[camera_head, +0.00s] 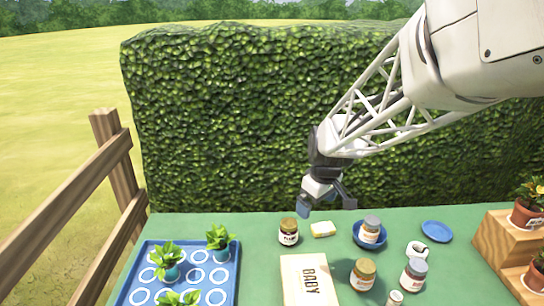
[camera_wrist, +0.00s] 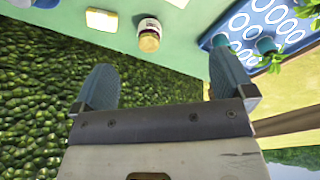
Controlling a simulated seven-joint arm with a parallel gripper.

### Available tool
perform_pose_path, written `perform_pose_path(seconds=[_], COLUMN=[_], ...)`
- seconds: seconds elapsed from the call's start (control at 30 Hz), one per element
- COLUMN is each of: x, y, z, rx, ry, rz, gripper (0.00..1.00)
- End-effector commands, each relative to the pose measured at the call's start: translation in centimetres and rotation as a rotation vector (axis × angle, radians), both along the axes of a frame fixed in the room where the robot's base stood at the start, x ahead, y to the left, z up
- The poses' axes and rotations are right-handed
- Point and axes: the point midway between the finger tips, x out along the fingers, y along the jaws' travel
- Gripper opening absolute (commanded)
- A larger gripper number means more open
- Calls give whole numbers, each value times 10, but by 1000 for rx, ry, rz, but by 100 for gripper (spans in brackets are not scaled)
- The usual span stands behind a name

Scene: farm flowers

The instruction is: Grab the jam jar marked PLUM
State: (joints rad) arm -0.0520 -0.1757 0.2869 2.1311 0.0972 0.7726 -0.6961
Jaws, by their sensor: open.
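A dark jar with a gold-brown lid and a white label (camera_head: 289,232) stands upright near the table's back edge; its label is small but may read PLUM. It also shows in the wrist view (camera_wrist: 149,35), ahead of and between my fingers. My gripper (camera_head: 326,205) is open and empty, above and beyond the back edge, slightly right of that jar and apart from it. Both fingers show in the wrist view (camera_wrist: 162,68). Other jars are an orange-brown one (camera_head: 363,275), a grey-lidded one (camera_head: 413,274) and another (camera_head: 370,229) on a blue saucer (camera_head: 357,241); their labels are unreadable.
A pale yellow block (camera_head: 323,229) lies just right of the dark-jar. A blue tray (camera_head: 232,290) with plants is left. A white mug (camera_head: 417,249), blue plate (camera_head: 437,231) and wooden step stand (camera_head: 493,245) are right. A hedge (camera_head: 230,110) stands behind.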

Motion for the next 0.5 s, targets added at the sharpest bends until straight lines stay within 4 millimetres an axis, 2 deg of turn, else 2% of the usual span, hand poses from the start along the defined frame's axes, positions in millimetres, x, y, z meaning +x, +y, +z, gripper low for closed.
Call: perform_pose_path(seconds=[0.1,0.27,0.5], x=[27,62,109], y=[7,16,30], z=[-22,-51,-101], rx=[-1,-3,-4], ry=[10,17,26], rz=[69,167,308], gripper=[100,100,100])
